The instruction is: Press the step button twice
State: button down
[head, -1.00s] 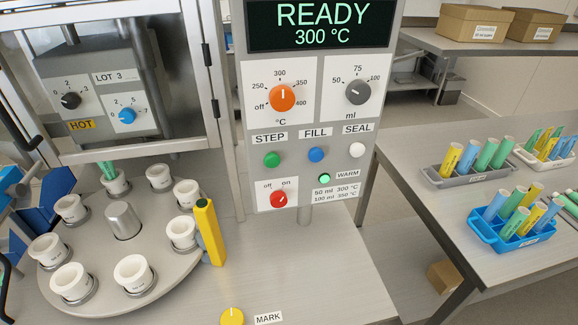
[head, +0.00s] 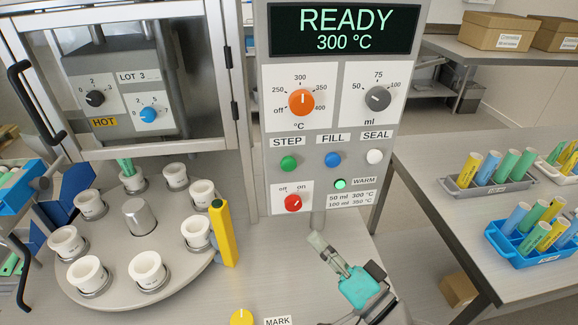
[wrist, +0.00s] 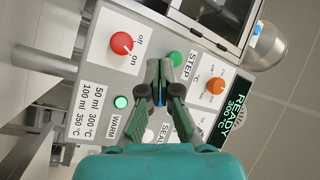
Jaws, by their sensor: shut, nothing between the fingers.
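The green step button (head: 288,163) sits under the STEP label on the grey control panel (head: 262,100). In the wrist view the step button (wrist: 175,58) is just right of my fingertips. My gripper (head: 316,238) is below and in front of the panel in the head view, apart from the buttons. It is shut and empty. In the wrist view my gripper (wrist: 159,63) points at the panel, and its fingers mostly hide the blue fill button. The display (head: 345,29) reads READY, 300 °C.
The white seal button (head: 374,156) and red on/off knob (head: 293,203) are close by. A round turntable (head: 190,275) with several white cups stands left, beside a yellow post (head: 223,235). A yellow MARK knob (head: 241,317) is at the front. A side table (head: 420,160) holds tube racks.

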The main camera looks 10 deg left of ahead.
aim_at(288, 164)
jog(key=a+r+n+g+y, duration=0.3)
jog(key=r, duration=0.4)
jog(key=shift+a+r, duration=0.2)
jog(key=shift+r, duration=0.1)
jog(key=shift+w, duration=0.15)
jog(key=w+a, duration=0.2)
jog(key=w, duration=0.6)
jog(key=shift+a, duration=0.2)
jog(key=shift+w, duration=0.2)
dwell(1.0)
jog(key=shift+w+a, duration=0.15)
jog(key=shift+w, duration=0.15)
